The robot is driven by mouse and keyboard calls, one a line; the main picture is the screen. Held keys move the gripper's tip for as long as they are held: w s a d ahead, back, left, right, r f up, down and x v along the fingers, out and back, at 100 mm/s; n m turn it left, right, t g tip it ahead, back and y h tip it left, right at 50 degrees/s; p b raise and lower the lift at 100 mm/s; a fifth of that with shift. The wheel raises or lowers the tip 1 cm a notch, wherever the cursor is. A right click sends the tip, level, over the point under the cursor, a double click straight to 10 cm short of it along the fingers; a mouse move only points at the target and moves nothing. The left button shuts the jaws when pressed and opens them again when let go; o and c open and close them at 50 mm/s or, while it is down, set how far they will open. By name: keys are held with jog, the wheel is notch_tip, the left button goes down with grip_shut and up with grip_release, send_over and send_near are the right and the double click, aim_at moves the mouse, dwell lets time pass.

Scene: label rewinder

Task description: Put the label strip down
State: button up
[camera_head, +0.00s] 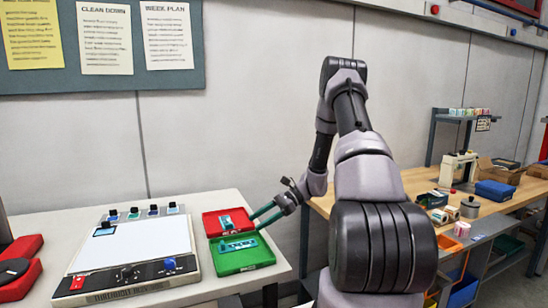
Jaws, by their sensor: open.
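A green tray (247,261) sits at the right front of the white table, with a flat pale teal strip (238,245) lying in it, which looks like the label strip. A red tray (211,225) stands just behind it, with a similar teal and white piece (227,222) in it. My gripper (254,223) reaches in from the right with its two teal fingers apart and nothing seen between them. The fingertips are over the right side of the trays, close to the strip's upper right. I cannot tell the exact height of the fingertips above the trays.
A flat white-topped machine (140,248) with knobs and a red switch stands left of the trays. Several small coloured blocks line its back edge. A wooden bench (425,182) with boxes and a shelf is at the right. A wall is close behind the white table (215,203).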

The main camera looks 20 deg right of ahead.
jog(key=s+a+r+n+h, duration=0.1)
jog(key=s+r+n+h, duration=0.3)
jog(key=r, duration=0.7)
jog(key=s+a+r+n+h, duration=0.25)
jog(key=s+r+n, duration=0.2)
jog(key=r, duration=0.55)
jog(key=s+d+r+n+t+h, duration=0.1)
jog(key=s+r+n+t+h, duration=0.3)
jog(key=s+r+t, duration=0.3)
jog(key=s+r, duration=0.5)
jog(key=s, duration=0.3)
jog(key=shift+d+r+n, duration=0.2)
jog(key=shift+r+n, duration=0.1)
jog(key=shift+n, duration=0.05)
jog(key=shift+h, duration=0.25)
jog(key=shift+a, duration=0.1)
